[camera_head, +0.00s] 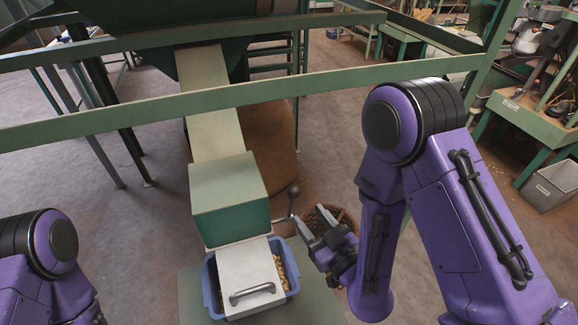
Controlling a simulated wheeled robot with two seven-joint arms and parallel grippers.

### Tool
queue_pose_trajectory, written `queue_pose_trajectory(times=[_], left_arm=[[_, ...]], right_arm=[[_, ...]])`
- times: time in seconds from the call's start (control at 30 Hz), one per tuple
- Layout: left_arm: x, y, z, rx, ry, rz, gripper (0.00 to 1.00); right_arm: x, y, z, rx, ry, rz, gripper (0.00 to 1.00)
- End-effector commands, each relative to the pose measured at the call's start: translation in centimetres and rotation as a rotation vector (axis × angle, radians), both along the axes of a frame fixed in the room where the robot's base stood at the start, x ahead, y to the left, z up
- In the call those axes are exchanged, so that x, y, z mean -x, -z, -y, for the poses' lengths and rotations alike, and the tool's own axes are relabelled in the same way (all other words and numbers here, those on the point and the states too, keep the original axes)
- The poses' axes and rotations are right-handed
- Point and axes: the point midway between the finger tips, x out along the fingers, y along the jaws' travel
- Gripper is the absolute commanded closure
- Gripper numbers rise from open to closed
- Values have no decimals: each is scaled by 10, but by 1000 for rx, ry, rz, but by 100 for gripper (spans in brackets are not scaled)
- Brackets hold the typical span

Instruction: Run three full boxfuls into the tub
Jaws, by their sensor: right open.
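A green metal box (230,208) sits at the lower end of a pale sloping chute (213,130). Below it is a white plate (247,271) with a grey handle (252,292), which covers much of the blue tub (210,291). Brown nuts (282,272) show in the tub along the plate's right side. A lever with a dark ball knob (294,190) stands at the box's right. My right gripper (313,224) is open, just right of and below the lever; I cannot tell whether it touches it. The inside of the box is hidden. My left gripper is out of view.
A green rail (330,83) crosses above the chute. A round basket (346,217) with brown contents is behind my right gripper. The tub rests on a greenish stand (318,304). A green bench (520,118) and a grey bin (549,188) are at right. Open floor lies left.

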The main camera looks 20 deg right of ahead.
Motion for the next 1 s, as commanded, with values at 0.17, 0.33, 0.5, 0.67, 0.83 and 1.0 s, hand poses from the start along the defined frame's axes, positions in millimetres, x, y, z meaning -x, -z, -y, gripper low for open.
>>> queue_pose_trajectory(times=[0.17, 0.33, 0.5, 0.67, 0.83, 1.0], left_arm=[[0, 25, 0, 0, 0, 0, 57], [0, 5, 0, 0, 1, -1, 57], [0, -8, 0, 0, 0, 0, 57], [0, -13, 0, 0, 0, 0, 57], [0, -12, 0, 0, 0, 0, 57], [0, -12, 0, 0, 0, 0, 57]], right_arm=[[-17, 5, -4, -2, 1, 18, 46], [-52, -7, -12, -4, 1, 8, 46], [-85, -4, -19, -3, 2, 8, 46], [-100, -1, -23, 0, 0, 6, 46], [-102, 1, -24, 0, 0, 5, 46], [-102, 1, -24, 0, 0, 6, 69]])
